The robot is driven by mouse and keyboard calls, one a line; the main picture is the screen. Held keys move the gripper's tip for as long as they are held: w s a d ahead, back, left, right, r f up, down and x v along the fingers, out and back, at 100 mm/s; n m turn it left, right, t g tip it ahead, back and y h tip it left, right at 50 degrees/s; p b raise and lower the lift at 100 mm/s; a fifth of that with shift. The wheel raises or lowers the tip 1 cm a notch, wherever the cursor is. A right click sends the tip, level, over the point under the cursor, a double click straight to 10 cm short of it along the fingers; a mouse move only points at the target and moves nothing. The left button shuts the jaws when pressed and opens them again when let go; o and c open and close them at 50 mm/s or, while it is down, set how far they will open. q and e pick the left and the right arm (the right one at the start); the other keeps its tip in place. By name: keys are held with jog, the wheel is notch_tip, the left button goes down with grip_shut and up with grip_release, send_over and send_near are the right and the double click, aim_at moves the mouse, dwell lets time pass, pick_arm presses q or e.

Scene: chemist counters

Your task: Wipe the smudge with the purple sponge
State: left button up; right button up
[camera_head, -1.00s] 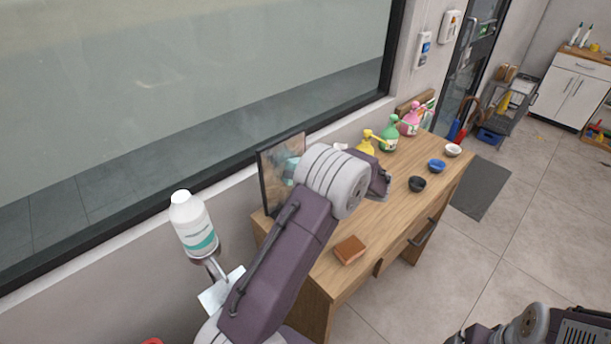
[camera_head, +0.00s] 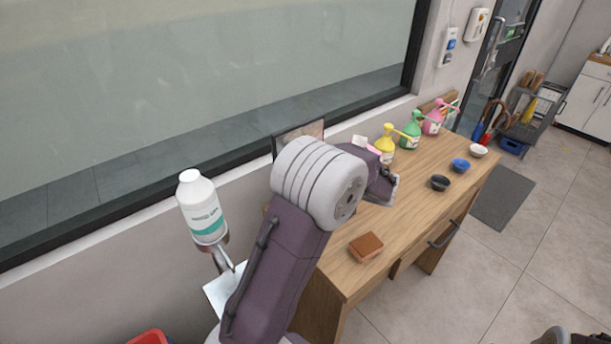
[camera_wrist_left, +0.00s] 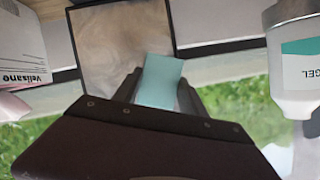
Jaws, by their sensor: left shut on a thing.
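My left gripper (camera_wrist_left: 160,95) is shut on a light teal block (camera_wrist_left: 159,78), likely a sponge; it does not look purple. A dark-framed panel (camera_wrist_left: 120,45) stands just beyond the block in the left wrist view. It also shows at the back of the desk in the head view (camera_head: 300,136), mostly behind my arm. I cannot tell whether block and panel touch. I make out no clear smudge and no purple sponge.
A brown block (camera_head: 366,247) lies on the wooden desk (camera_head: 400,225). Yellow (camera_head: 386,146), green (camera_head: 411,133) and pink (camera_head: 433,120) bottles and several small bowls stand farther along. A white gel bottle (camera_head: 203,210) is on a wall holder at left. A window runs behind.

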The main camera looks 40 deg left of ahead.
pick_arm(q)
jog(key=shift+w+d, duration=1.3)
jog(key=shift+w, duration=3.2)
jog(key=s+a+b, duration=0.2)
jog(key=s+b, duration=0.4)
jog(key=b, duration=0.4)
jog(key=shift+s+r, duration=0.3)
jog(key=shift+r, duration=0.05)
